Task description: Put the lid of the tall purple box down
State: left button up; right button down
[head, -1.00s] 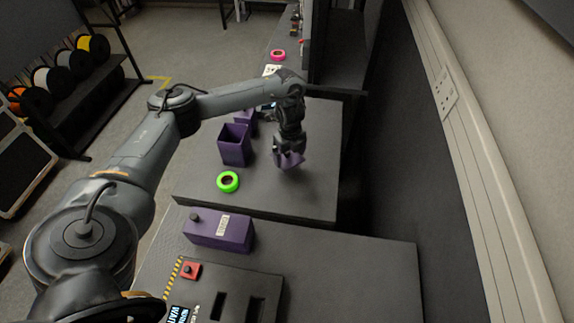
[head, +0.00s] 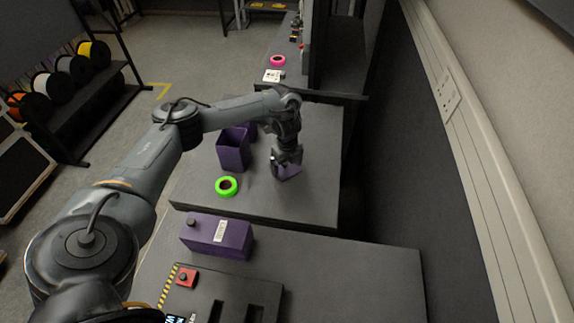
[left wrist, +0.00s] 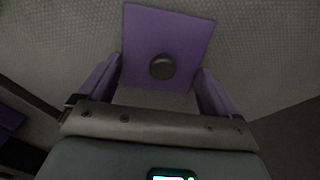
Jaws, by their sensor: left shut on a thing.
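The tall purple box (head: 233,158) stands open-topped on the dark table in the head view. Its purple lid (head: 289,173) is at the jaws of my left gripper (head: 284,163), right of the box and low over the table. In the left wrist view the lid (left wrist: 145,35) is a flat purple square with a dark round knob (left wrist: 162,66). My left gripper is shut on the lid, with a finger on either side of the view. I cannot tell whether the lid touches the table. My right gripper is not in view.
A green tape ring (head: 226,187) lies in front of the tall box. A long purple box (head: 217,236) with a label lies on the nearer table. The table around the lid is clear. A dark wall runs along the right.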

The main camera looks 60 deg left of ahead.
aim_at(287, 170)
pick_arm(q)
jog(key=o, duration=0.7)
jog(key=shift+f, duration=0.1)
jog(key=shift+r, duration=0.35)
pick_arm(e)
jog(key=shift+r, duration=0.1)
pick_arm(q)
notch_tip(287, 170, up, 12)
jog(key=p, duration=0.6)
jog(key=shift+f+p, duration=0.2)
jog(key=shift+p, duration=0.15)
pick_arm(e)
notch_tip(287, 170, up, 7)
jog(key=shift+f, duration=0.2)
